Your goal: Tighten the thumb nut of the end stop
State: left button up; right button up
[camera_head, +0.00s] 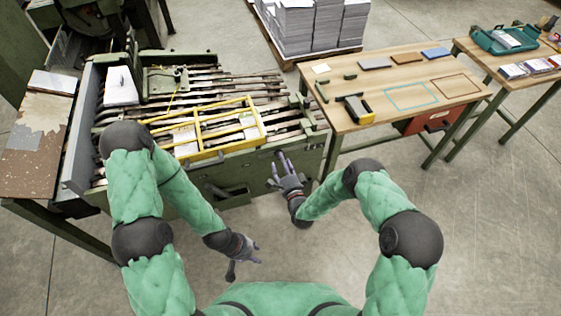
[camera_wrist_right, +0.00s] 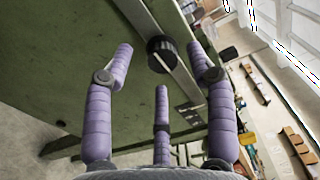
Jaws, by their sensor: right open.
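A round black knob (camera_wrist_right: 158,56), which looks like the thumb nut, sits on a grey metal strip on the green machine side in the right wrist view. My right gripper (camera_head: 281,166) is open at the front face of the green machine. In the right wrist view its purple fingers are spread, with the knob beyond and between their tips, and I see no clear contact. I cannot make out the knob in the head view, where the right hand is in front of that area. My left gripper (camera_head: 247,259) hangs low over the floor, fingers apart and empty.
The green machine (camera_head: 240,165) carries long metal bars and a yellow frame (camera_head: 215,130). A wooden table (camera_head: 455,90) with small tools and a blue-outlined area stands to the right. Paper stacks (camera_head: 310,25) stand behind. The floor in front is clear.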

jog(key=v, duration=1)
jog(key=shift+s, duration=0.3)
jog(key=shift+f, duration=0.1)
